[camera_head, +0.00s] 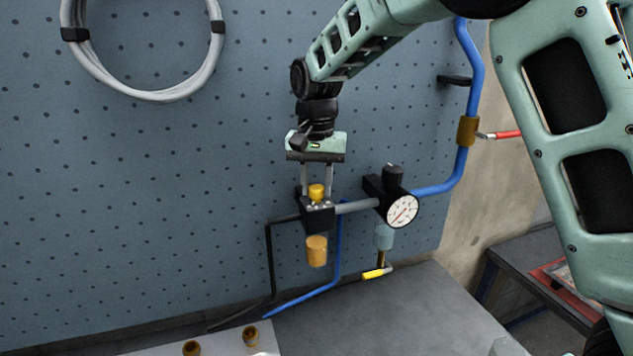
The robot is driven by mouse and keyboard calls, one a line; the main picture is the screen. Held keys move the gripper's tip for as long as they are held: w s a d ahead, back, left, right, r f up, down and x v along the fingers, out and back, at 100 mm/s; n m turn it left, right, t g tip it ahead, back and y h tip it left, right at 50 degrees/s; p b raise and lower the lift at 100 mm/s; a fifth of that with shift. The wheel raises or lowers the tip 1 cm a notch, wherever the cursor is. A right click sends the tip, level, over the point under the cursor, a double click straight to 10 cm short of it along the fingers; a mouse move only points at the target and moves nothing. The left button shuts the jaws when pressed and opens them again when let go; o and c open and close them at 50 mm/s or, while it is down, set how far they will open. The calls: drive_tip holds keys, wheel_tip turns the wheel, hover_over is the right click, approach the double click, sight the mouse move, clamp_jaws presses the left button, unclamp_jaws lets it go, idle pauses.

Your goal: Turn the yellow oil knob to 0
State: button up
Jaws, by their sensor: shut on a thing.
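The yellow oil knob (316,191) sits on top of a black lubricator block (318,214) mounted at the pegboard, with an amber bowl (317,252) below it. My gripper (316,188) points down from above, its two thin fingers on either side of the knob. It is shut on the knob. The knob's markings are too small to read, so I cannot tell its setting.
A round pressure gauge (402,211) with a black knob (392,175) is close on the right. A blue pipe (461,160) runs up at the right. A yellow-handled valve (376,273) is below. A grey hose coil (150,95) hangs upper left. The bench (400,310) is below.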

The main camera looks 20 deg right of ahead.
sight(317, 187)
drive_tip(key=shift+w+r+m, duration=0.1)
drive_tip(key=shift+r+m, duration=0.05)
drive_tip(key=shift+m, duration=1.65)
drive_tip(key=o, duration=1)
drive_tip(key=shift+c, duration=0.2)
wheel_tip(317, 187, up, 17)
drive_tip(key=b, duration=0.3)
drive_tip(key=shift+r, duration=0.15)
